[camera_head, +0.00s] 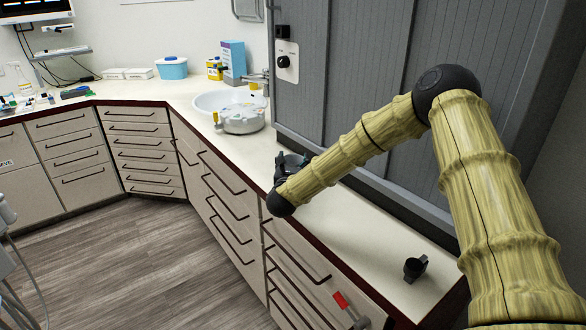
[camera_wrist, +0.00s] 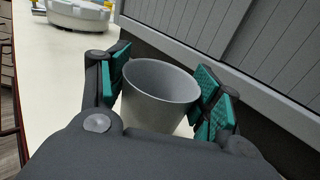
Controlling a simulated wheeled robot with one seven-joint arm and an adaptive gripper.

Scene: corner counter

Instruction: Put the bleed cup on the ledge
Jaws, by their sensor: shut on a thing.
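A plain grey, open-topped cup (camera_wrist: 160,88) stands roughly upright between the fingers in the wrist view. My gripper (camera_wrist: 164,82) is shut on its sides with teal finger pads. In the head view my gripper (camera_head: 290,165) is over the counter beside the grey panelled unit, and my arm mostly hides the cup there. I cannot tell whether the cup touches the counter. A dark strip like a low ledge (camera_head: 362,187) runs along the foot of the panels. A small black cup-like thing (camera_head: 414,269) stands on the near counter; which cup is the bleed cup is not marked.
The pale counter (camera_head: 345,225) is clear between my gripper and the black thing. A round basin (camera_head: 215,100) and a low round pale device (camera_head: 240,120) lie beyond my gripper. A blue tub (camera_head: 172,69) and boxes stand farther back. Grey panels (camera_head: 350,70) bound the right side.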

